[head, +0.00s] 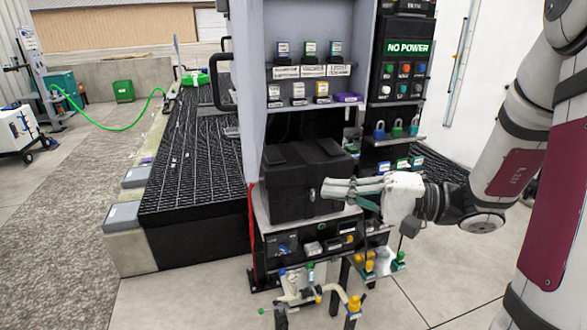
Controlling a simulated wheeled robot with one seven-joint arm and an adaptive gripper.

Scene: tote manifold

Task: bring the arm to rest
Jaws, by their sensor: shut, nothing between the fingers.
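My arm comes in from the right, and my gripper (338,191) points left in front of the cabinet's lower shelf. Its fingers are shut with nothing between them. The fingertips overlap the right part of a black tote (290,190) in the picture. I cannot tell whether they touch it. The tote sits with its lid closed on the shelf. The gripper's body hides part of the shelf's right side.
A grey cabinet (243,60) holds several small labelled items on its shelves. A panel reading "NO POWER" (408,47) and padlocks (397,130) are close above my wrist. Pipework with yellow fittings (355,303) stands below. Concrete floor at the lower right is clear.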

